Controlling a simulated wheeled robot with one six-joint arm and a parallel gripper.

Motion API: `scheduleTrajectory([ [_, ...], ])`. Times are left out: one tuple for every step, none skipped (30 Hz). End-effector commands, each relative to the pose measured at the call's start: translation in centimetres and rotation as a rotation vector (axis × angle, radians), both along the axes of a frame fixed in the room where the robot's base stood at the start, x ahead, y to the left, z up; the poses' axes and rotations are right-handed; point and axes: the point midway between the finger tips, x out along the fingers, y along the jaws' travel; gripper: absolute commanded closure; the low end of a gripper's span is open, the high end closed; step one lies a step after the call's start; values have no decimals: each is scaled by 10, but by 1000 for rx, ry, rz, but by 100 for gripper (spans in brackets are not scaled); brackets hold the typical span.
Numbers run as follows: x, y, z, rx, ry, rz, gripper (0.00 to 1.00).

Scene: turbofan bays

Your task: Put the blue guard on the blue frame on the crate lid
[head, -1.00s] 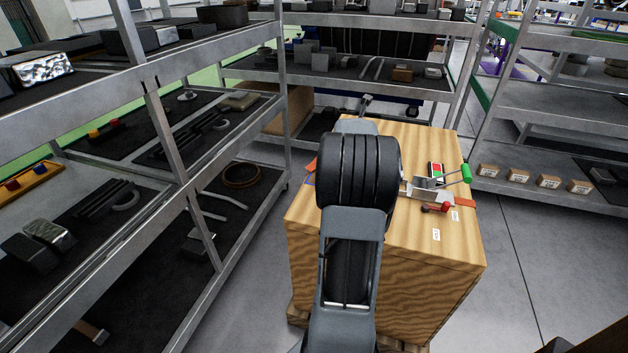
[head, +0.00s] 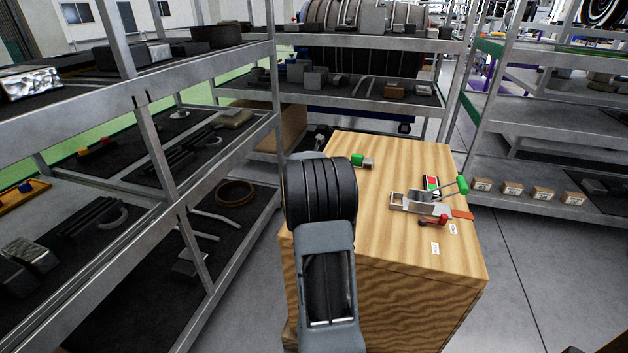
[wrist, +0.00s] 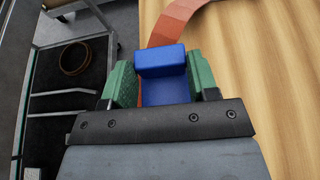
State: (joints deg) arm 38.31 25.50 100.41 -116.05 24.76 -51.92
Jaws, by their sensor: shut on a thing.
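In the wrist view my gripper (wrist: 160,82) is shut on the blue guard (wrist: 162,62), a stepped blue block between the green finger pads. It is over the left edge of the crate lid (wrist: 270,80), with an orange-brown strap just beyond it. How high the guard is above the lid I cannot tell. In the head view my arm hides the gripper and guard at the left side of the wooden crate lid (head: 390,240). The blue frame does not show in either present view.
A small green-and-grey piece (head: 361,161) is at the back. Shelving (head: 160,170) stands close on the left. The middle lid is bare.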

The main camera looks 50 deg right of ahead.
Motion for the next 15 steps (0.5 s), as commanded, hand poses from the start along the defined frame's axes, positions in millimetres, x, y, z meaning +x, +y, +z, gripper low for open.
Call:
scheduleTrajectory([
  [1, 1, -1, -1, 0, 0, 69],
  [1, 1, -2, -1, -1, 1, 69],
  [2, 2, -3, -1, 0, 1, 69],
  [4, 3, -5, -1, 0, 1, 69],
  [5, 4, -7, -2, 1, 2, 69],
  [7, 6, -11, -1, 2, 3, 69],
  [9, 7, -15, -1, 2, 3, 69],
  [8, 7, -21, -1, 2, 2, 69],
  [7, 6, -27, 0, 3, 1, 69],
  [7, 6, -32, 0, 3, 1, 69],
  [7, 6, -36, -1, 2, 2, 69],
  [7, 6, -39, -1, 1, 2, 69],
  [7, 6, -41, -2, 1, 2, 69],
  [7, 6, -41, -2, 0, 1, 69],
  [7, 6, -41, -2, 0, 1, 69],
])
